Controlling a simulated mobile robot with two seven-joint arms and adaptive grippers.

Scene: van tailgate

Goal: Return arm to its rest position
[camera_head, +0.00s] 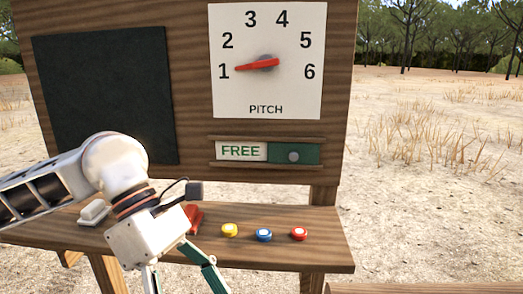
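My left arm comes in from the left, in front of the wooden stand. My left gripper (186,280) hangs low in front of the shelf, fingers pointing down. Its two fingers are spread apart, with nothing visible between them; the tips are at or past the bottom edge of the picture. It hides part of the shelf and of a red object (195,217) behind it. My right arm and gripper are not in view.
A wooden shelf (325,246) holds yellow (229,230), blue (264,235) and red (299,233) buttons and a white object (94,212). Above are a dark panel (105,90), a PITCH dial (240,95) with its red pointer at 1, and a FREE sign (240,151). Open ground lies right.

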